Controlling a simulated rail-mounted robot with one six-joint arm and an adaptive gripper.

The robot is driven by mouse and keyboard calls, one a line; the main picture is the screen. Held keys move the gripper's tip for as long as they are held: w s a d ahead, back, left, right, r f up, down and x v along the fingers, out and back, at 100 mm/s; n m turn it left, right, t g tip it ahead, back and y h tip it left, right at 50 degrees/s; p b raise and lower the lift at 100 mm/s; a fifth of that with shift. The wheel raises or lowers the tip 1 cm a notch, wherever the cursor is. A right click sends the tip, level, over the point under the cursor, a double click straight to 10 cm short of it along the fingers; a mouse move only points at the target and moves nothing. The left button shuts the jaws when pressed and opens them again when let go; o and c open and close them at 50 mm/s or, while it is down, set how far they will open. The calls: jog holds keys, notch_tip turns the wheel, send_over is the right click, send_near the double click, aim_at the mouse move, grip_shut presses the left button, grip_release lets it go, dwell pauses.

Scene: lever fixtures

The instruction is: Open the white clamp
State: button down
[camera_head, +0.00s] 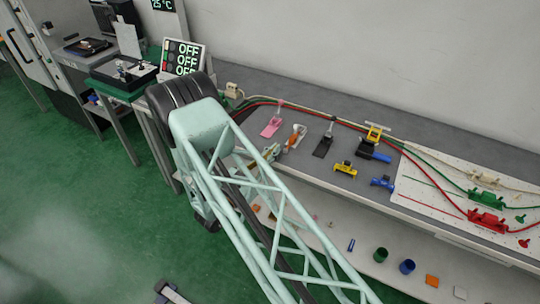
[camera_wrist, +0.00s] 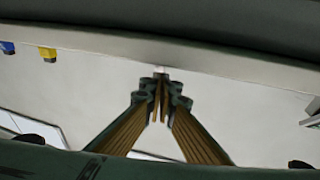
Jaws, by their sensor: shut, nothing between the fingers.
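A small cream-white fixture (camera_head: 484,180), the only thing I see resembling the white clamp, sits at the back of the white board (camera_head: 418,192) at the right in the head view. Its lever position is too small to tell. My gripper (camera_wrist: 160,82) shows in the wrist view with its fingers together at the tips, shut and empty. No white clamp can be made out in that view.
A green fixture (camera_head: 485,198) and a red fixture (camera_head: 487,222) stand in front of the cream one, with cables. Pink (camera_head: 271,127), black (camera_head: 323,146), yellow (camera_head: 346,168) and blue (camera_head: 383,183) fixtures line the grey bench. A lower shelf holds cups and small blocks.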

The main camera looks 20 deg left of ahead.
jog(key=shift+b+x, duration=0.55)
jog(key=shift+x, duration=4.3)
